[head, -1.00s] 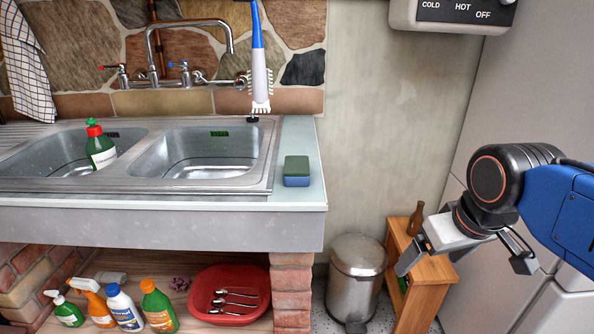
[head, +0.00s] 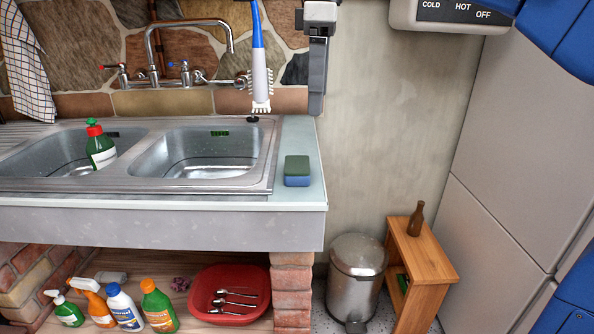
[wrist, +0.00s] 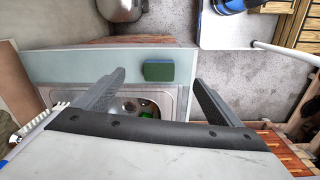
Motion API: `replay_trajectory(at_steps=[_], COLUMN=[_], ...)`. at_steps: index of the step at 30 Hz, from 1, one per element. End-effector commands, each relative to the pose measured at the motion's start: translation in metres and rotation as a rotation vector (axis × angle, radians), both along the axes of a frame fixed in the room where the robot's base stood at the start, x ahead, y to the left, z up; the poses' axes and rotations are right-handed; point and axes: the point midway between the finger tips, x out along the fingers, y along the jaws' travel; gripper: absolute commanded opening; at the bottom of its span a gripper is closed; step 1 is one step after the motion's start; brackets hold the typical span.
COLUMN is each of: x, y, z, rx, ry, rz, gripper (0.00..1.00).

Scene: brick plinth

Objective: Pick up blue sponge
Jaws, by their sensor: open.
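The blue sponge (head: 297,172) lies on the pale counter strip right of the sink, its dark green side up and its blue part below. It also shows in the wrist view (wrist: 159,71), between the line of my two fingers and beyond their tips. My gripper (head: 317,60) is raised above the counter's right end, partly cut off by the top of the head view. In the wrist view my gripper (wrist: 158,80) points down, open and empty, with the sponge well below it.
The double steel sink (head: 205,160) holds a green bottle (head: 100,147). A metal bin (head: 356,280) and wooden stool (head: 421,270) with a brown bottle (head: 416,219) are right of the counter.

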Motion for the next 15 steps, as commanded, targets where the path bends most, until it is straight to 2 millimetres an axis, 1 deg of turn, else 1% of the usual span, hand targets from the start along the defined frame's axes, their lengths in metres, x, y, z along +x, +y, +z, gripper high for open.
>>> replay_trajectory(at_steps=[1,3,6,8,11,15], x=[0.004,0.006,0.007,0.007,0.007,0.007], y=[0.012,0.023,0.032,0.034,0.035,0.035], z=[0.006,0.013,0.018,0.019,0.012,-0.011], rx=[-0.006,-0.013,-0.019,-0.021,-0.022,-0.023], ry=[0.008,0.018,0.029,0.032,0.035,0.036], rz=[0.043,0.09,0.132,0.145,0.151,0.15], gripper=[0.88,0.88,0.88,0.88,0.88,0.88])
